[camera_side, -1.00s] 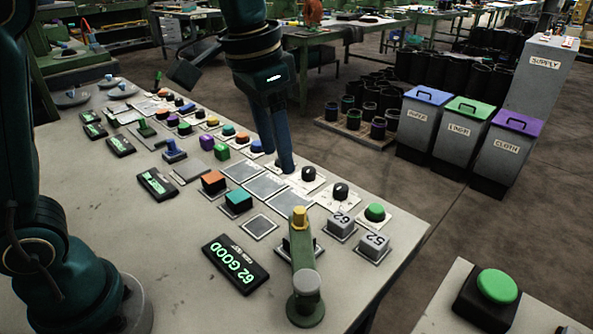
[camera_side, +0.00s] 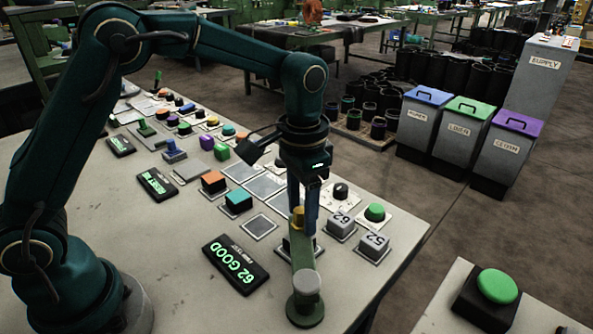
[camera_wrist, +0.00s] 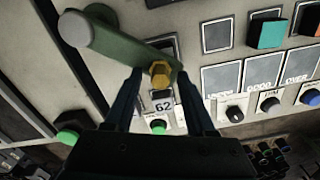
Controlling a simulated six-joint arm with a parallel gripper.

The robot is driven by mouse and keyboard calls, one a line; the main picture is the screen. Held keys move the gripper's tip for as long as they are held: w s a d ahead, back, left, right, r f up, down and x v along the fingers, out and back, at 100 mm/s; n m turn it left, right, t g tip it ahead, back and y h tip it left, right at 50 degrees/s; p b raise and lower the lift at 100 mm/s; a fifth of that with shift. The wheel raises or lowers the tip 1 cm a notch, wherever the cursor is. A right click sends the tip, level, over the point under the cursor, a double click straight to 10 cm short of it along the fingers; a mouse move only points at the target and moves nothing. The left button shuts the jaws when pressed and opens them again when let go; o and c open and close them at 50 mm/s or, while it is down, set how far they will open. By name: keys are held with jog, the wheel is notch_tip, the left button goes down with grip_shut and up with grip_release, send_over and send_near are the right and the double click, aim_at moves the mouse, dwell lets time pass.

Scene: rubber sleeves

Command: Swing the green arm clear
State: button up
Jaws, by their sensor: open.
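The green arm (camera_side: 306,270) lies near the front right of the bench, with a round grey-capped pivot at its near end and a yellow knob (camera_side: 298,214) at its far end. In the wrist view the green arm (camera_wrist: 115,42) runs from the grey cap at upper left to the yellow knob (camera_wrist: 160,73). My gripper (camera_side: 304,228) is lowered at the knob end. In the wrist view my gripper (camera_wrist: 162,85) has its fingers apart, one on each side of the knob. I cannot tell whether either finger touches it. A square plate lies partly hidden under the arm.
A display reading "62 GOOD" (camera_side: 236,263) lies left of the arm. Grey blocks marked 62 (camera_side: 341,226) and 52 (camera_side: 373,246) and a green button (camera_side: 375,212) stand to its right. Orange (camera_side: 213,182) and teal (camera_side: 238,200) blocks stand behind left.

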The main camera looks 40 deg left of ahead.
grip_shut()
dwell(1.4)
